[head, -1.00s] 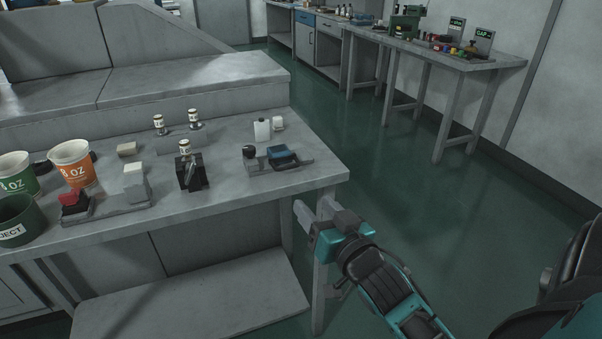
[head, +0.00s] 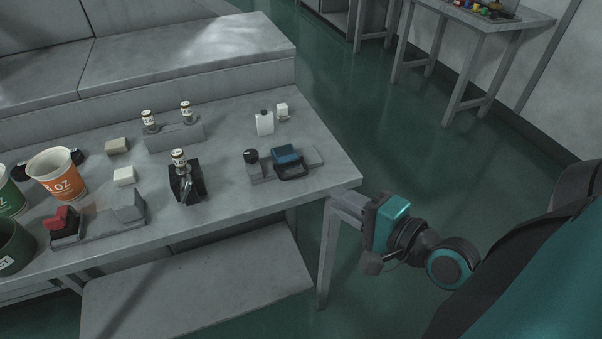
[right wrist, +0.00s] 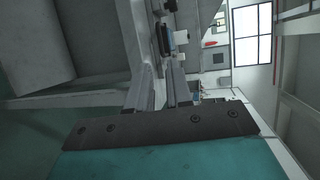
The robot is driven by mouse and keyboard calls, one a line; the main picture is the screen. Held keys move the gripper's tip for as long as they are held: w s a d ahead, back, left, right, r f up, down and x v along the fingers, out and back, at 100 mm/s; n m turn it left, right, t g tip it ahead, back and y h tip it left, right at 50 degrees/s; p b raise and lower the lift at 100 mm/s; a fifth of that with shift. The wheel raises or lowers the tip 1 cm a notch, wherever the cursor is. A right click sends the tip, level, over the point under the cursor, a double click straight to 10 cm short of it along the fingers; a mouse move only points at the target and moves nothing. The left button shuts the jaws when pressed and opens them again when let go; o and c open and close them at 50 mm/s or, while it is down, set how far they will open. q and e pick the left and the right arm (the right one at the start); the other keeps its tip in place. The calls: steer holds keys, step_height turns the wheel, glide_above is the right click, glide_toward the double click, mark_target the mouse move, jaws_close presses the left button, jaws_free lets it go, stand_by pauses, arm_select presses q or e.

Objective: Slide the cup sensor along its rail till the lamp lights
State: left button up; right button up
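A dark round knob or lamp (head: 251,156) stands at the base's left end and shows no light. My right gripper (head: 345,202) is just off the table's right front corner, apart from the sensor and below and right of it. In the right wrist view its two fingers (right wrist: 160,85) stand apart with nothing between them. A blue and dark piece (right wrist: 164,39) shows beyond them. My left gripper is out of view.
A black stand (head: 186,184) with a small jar is left of the sensor. A white bottle (head: 264,123) and white block (head: 282,110) stand behind it. Paper cups (head: 55,174) and a red-topped fixture (head: 62,218) are at left. The table's right edge (head: 330,146) is bare.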

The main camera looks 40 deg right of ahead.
mark_target(302, 189)
steer(key=x, duration=1.1)
steer(key=shift+w+d, duration=0.1)
jaws_close()
stand_by(1.2)
